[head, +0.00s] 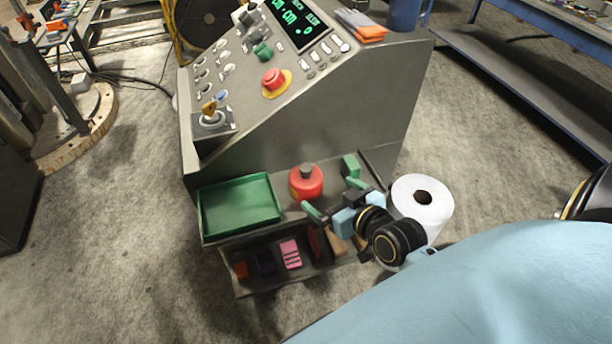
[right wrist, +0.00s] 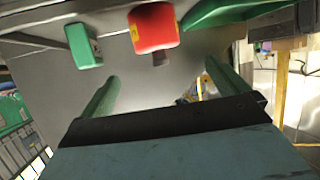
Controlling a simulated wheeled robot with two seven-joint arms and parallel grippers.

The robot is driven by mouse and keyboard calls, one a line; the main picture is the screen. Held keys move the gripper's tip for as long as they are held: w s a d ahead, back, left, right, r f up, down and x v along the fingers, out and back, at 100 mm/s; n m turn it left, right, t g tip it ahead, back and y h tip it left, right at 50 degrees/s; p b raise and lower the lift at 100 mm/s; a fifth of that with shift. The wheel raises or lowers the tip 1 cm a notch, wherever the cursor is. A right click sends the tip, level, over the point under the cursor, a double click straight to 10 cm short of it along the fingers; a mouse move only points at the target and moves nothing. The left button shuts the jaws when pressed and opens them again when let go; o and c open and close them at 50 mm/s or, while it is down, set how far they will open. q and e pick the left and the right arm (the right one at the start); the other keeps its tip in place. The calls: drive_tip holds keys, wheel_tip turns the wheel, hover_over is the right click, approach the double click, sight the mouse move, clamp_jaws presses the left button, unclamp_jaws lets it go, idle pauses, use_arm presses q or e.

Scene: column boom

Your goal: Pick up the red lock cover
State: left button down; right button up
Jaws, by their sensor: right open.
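A red rounded piece (head: 306,185) with a yellow label and a dark knob on top stands upright on the upper shelf of the console, right of the green tray. It is the likeliest lock cover. It shows in the right wrist view (right wrist: 153,27) at the top, beyond the fingers. My right gripper (head: 335,199) is open, its green fingers spread close to the red piece on its near right side. The right wrist view shows nothing between the fingers (right wrist: 160,88). A second red piece (head: 314,243) lies in the lower bin, partly hidden. My left gripper is not in view.
The green tray (head: 240,229) stands left and a green block (head: 350,166) behind my right gripper. The lower bin (head: 241,290) holds several small pieces. A white paper roll (head: 407,190) stands right. The sloped console (head: 330,118) rises behind, with a red stop button (head: 273,78).

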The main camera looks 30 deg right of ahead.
sight(309, 178)
drive_tip(key=b+x, duration=0.1)
drive_tip(key=x, duration=0.6)
drive_tip(key=shift+s+f, duration=0.1)
drive_tip(key=shift+b+x, duration=0.35)
drive_tip(key=shift+x, duration=2.4)
drive_tip(key=shift+d, duration=0.2)
drive_tip(key=c, duration=1.1)
